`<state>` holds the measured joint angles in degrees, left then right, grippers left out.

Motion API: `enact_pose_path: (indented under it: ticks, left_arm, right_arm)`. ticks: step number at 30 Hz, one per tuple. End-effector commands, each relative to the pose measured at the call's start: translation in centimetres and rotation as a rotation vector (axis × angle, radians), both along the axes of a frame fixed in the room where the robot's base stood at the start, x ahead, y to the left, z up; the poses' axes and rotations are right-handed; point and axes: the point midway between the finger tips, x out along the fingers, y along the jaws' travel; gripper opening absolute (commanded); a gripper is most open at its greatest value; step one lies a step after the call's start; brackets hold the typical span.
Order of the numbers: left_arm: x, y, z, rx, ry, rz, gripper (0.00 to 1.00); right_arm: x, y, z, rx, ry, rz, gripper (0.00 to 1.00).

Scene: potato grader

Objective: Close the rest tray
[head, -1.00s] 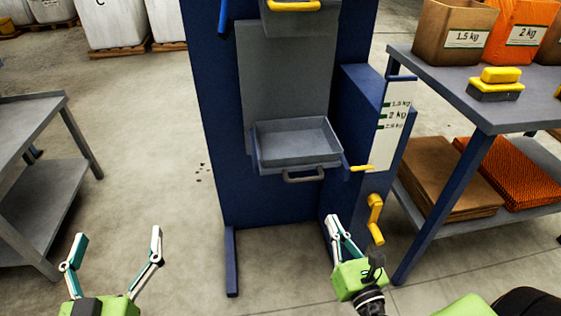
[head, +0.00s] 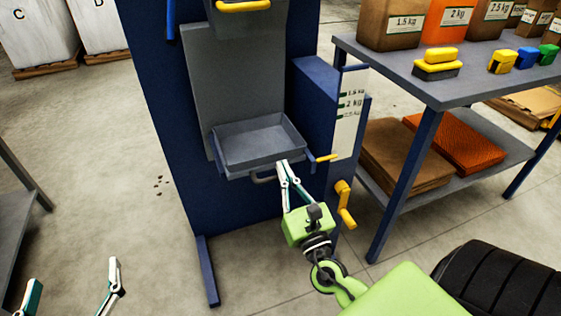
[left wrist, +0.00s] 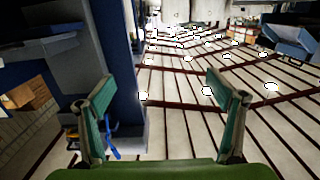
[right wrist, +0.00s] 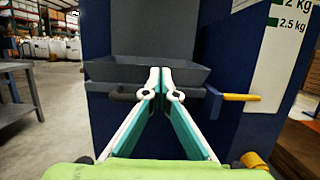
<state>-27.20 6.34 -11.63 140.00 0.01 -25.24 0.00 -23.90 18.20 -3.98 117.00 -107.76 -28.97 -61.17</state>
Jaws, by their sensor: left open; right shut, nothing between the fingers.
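The rest tray (head: 262,142) is a grey open tray on the front of the blue machine (head: 175,130). It sticks out and looks empty in the head view. Its dark handle (right wrist: 124,92) runs along its front edge. My right gripper (head: 284,164) is shut and empty, with its tips at the tray's front by the handle. In the right wrist view the tips (right wrist: 161,82) cover part of the handle and tray front; whether they touch I cannot tell. My left gripper (head: 72,290) is open and empty, low at the left, away from the tray.
A yellow lever (head: 326,158) and a yellow crank (head: 345,205) stick out right of the tray. A weight scale plate (head: 347,120) is above them. A grey table (head: 440,85) with bags and staplers stands at right. Another table (head: 22,190) is at left.

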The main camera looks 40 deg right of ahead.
Motion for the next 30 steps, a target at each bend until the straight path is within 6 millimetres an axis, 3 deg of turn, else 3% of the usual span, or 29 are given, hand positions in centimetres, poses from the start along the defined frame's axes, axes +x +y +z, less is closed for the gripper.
enact_pose_path:
  ticks: [6, 20, 30]
  left_arm:
    - [-0.2, 0.2, -1.2, 0.015, 0.058, 0.004, 0.86]
    - [-0.3, 0.3, -1.5, 0.018, 0.070, 0.005, 0.86]
    - [-0.2, 0.2, -0.8, 0.009, 0.035, 0.004, 0.86]
  right_arm:
    - [2.1, -0.5, 0.6, 0.001, 0.001, 0.000, 0.00]
    - [2.6, -0.6, 0.7, 0.001, 0.000, 0.000, 0.00]
    - [6.6, -1.6, 0.7, 0.000, -0.001, 0.000, 0.00]
